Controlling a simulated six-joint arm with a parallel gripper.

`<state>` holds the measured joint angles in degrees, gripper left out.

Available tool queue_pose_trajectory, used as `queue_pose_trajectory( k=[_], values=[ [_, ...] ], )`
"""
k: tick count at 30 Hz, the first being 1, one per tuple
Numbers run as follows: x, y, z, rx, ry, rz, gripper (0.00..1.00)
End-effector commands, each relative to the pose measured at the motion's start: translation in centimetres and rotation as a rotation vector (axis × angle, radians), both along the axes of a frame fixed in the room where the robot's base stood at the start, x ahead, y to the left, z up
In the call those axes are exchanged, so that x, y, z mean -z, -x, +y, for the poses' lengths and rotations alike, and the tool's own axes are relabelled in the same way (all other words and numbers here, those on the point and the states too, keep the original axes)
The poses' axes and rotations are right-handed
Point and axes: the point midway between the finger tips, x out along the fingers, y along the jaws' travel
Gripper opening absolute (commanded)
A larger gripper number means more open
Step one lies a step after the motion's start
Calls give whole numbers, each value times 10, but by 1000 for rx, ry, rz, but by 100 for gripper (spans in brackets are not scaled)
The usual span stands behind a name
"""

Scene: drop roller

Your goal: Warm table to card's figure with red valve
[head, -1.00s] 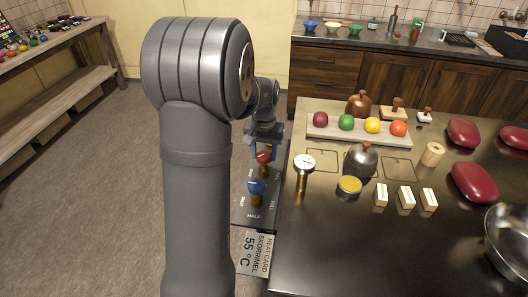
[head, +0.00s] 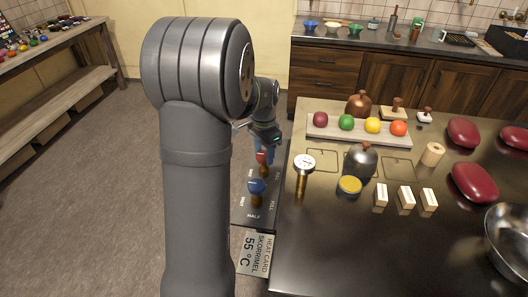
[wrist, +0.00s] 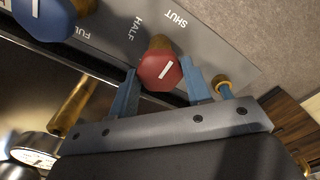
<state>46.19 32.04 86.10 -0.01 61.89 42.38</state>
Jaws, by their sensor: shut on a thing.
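The red valve (head: 262,157) stands on the grey valve panel (head: 240,211) at the table's left edge. In the wrist view the red valve (wrist: 158,72) sits between the two blue fingers of my gripper (wrist: 160,82), which is shut on it. Its white mark is slanted, near the words HALF and SHUT. The blue valve (head: 257,187) stands nearer on the same panel. The heat card (head: 256,253) reads SKORRIMEL 55 °C. The round dial (head: 304,163) stands on a brass stem on the table; its needle is too small to read.
The dial stands close to the right of the panel. Bare floor lies left of my arm.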

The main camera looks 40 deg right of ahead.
Motion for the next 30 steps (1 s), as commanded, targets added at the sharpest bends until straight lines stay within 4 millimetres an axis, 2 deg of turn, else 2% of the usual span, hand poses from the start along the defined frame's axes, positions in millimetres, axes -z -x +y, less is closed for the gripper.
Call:
queue_pose_trajectory(
  k=[18,19,21,22,30],
  values=[
    [-1,0,0,42,2,-2,22],
    [-1,0,0,42,2,-2,49],
    [-1,0,0,41,2,-2,62],
    [-1,0,0,41,1,-2,66],
    [-1,0,0,40,1,-1,66]
  ],
)
